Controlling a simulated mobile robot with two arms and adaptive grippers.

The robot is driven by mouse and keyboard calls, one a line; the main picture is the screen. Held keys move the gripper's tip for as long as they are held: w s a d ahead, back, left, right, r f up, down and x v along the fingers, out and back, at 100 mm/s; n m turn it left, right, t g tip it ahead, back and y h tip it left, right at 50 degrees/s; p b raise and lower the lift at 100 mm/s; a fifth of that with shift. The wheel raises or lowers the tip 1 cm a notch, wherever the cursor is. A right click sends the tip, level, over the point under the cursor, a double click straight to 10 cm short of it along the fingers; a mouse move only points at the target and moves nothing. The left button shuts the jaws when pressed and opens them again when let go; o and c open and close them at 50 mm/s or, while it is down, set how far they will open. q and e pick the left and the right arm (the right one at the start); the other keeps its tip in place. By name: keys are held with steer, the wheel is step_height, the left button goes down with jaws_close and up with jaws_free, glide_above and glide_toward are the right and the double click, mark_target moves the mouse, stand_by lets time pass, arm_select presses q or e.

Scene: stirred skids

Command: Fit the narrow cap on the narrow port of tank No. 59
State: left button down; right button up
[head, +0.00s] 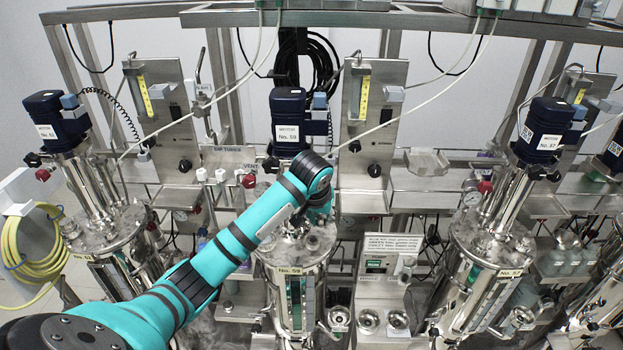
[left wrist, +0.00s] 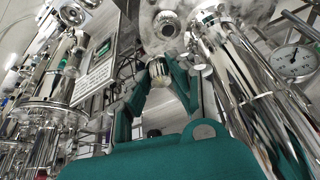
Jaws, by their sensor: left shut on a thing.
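Tank No. 59 (head: 292,285) stands in the middle of the head view, with its dark blue motor (head: 288,118) on top and its number label on the rim. My left arm reaches across to its lid. My left gripper (left wrist: 158,72) is shut on a small round metal cap (left wrist: 158,68), which shows between the fingertips in the left wrist view. A round metal port (left wrist: 166,23) on a steel surface shows just beyond the cap, apart from it in the picture. Which port it is I cannot tell. In the head view my arm hides the fingertips and cap. My right gripper is not in view.
Similar tanks stand at left (head: 105,245) and right (head: 485,270). A control box (head: 385,265) and round metal fittings (head: 398,321) are right of tank No. 59. In the left wrist view, a steel column (left wrist: 240,80) and a gauge (left wrist: 294,62) are close on the right.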

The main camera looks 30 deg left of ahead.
arm_select(q)
steer(key=a+r+p, duration=0.1)
steer(key=a+p, duration=0.1)
glide_above(314, 237)
steer(key=s, duration=0.1)
step_height(314, 237, down, 5)
steer(key=shift+s+d+f, duration=0.1)
steer(key=shift+d+f, duration=0.05)
steer(key=shift+f, duration=0.35)
steer(key=shift+s+d+f, duration=0.1)
steer(key=shift+f, duration=0.35)
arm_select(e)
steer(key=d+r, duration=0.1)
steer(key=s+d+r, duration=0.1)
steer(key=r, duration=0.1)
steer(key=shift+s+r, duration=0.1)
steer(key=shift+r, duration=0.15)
arm_select(q)
steer(key=shift+r, duration=0.1)
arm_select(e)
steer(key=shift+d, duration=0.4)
arm_select(q)
steer(key=shift+d+f, duration=0.1)
steer(key=shift+f, duration=0.2)
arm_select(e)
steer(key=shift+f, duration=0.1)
arm_select(q)
steer(key=shift+f, duration=0.25)
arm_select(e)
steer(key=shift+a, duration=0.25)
